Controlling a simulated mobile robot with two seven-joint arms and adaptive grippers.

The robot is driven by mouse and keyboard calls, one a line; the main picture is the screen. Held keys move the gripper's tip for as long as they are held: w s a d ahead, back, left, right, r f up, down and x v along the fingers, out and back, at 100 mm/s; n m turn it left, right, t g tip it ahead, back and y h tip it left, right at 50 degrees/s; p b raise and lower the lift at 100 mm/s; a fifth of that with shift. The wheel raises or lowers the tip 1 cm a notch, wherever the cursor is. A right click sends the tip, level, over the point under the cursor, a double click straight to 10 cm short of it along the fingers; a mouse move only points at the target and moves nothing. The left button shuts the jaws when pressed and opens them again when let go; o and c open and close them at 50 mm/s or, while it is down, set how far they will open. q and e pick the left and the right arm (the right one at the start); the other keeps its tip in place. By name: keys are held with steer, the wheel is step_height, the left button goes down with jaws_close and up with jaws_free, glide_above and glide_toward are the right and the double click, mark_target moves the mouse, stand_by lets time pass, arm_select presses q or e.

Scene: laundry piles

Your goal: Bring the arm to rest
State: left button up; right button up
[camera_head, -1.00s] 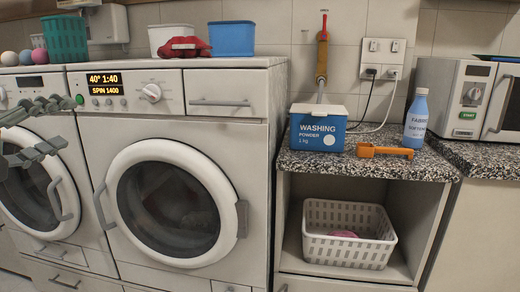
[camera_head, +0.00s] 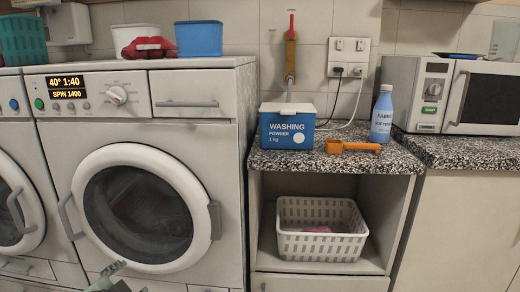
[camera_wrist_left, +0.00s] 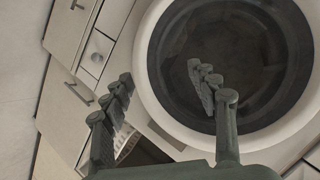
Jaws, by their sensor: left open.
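My left gripper (camera_head: 112,278) shows only in part at the bottom edge of the head view, in front of the lower part of the washing machine (camera_head: 226,170). In the left wrist view its two dark green-grey fingers (camera_wrist_left: 160,84) are spread apart with nothing between them. Behind them is the round, closed washer door (camera_head: 138,207), whose dark glass also fills much of the wrist view (camera_wrist_left: 235,45). The rest of my left arm is out of the picture. My right gripper is in neither view.
A speckled counter (camera_head: 345,163) holds a blue washing powder box (camera_head: 287,130), an orange scoop (camera_head: 352,147) and a blue softener bottle (camera_head: 382,116). A white basket (camera_head: 321,228) stands in the open shelf below. A microwave (camera_head: 455,95) stands at the right.

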arm_select(q)
steer(key=s+d+f+n+g, duration=0.3)
steer(key=s+f+n+g, duration=0.4)
steer(key=s+f, duration=1.7)
steer(key=shift+s+f+g, duration=0.15)
steer(key=shift+f+g, duration=0.6)
steer(key=shift+g, duration=0.05)
steer(key=shift+d, duration=0.15)
